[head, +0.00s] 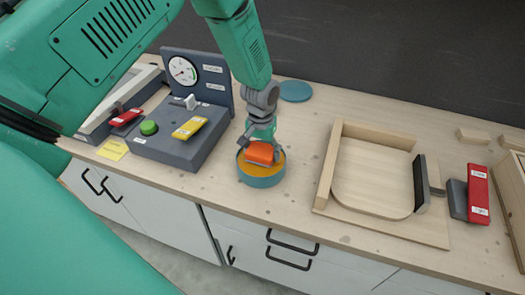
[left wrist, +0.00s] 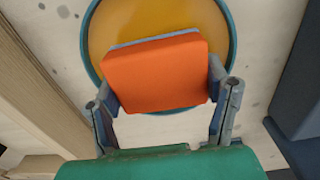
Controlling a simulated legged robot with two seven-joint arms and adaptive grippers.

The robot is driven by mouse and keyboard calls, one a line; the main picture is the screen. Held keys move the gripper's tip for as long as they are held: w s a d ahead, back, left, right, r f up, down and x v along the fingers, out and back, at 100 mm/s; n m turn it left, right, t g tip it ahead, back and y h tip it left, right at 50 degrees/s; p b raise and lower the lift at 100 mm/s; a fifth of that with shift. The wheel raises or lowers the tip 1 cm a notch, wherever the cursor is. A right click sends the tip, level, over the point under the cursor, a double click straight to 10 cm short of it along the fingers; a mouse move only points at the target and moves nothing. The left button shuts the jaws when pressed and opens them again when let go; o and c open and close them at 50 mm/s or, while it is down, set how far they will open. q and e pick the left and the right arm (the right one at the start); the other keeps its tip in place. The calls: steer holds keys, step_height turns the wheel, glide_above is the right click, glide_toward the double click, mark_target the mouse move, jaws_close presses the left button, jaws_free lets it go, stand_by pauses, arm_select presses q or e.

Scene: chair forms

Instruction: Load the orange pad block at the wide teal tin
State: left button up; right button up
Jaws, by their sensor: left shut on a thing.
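The orange pad block (head: 259,153) is an orange block with a grey-blue backing along one edge. My left gripper (head: 262,146) is shut on it, one finger at each side. The wide teal tin (head: 262,179) is round, with a teal rim and a yellow-orange inside, and stands on the bench. In the left wrist view the block (left wrist: 157,72) covers the near part of the tin (left wrist: 232,50), between the fingers of my gripper (left wrist: 165,105). I cannot tell whether the block touches the yellow surface. My right gripper is not in view.
Left of the tin is a dark grey box (head: 180,140) with a gauge, a green button and a yellow handle. Right is a wooden form (head: 375,175) with a raised frame and a black pad, then a red clamp handle (head: 478,190). A teal disc (head: 295,91) lies behind.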

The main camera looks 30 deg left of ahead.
mark_target(262, 149)
arm_select(q)
steer(key=shift+f, duration=0.4)
stand_by(0.4)
steer(key=shift+d, duration=0.1)
stand_by(0.8)
steer(key=shift+r, duration=0.1)
step_height(262, 149, up, 7)
steer(key=p, duration=0.5)
stand_by(0.5)
stand_by(0.5)
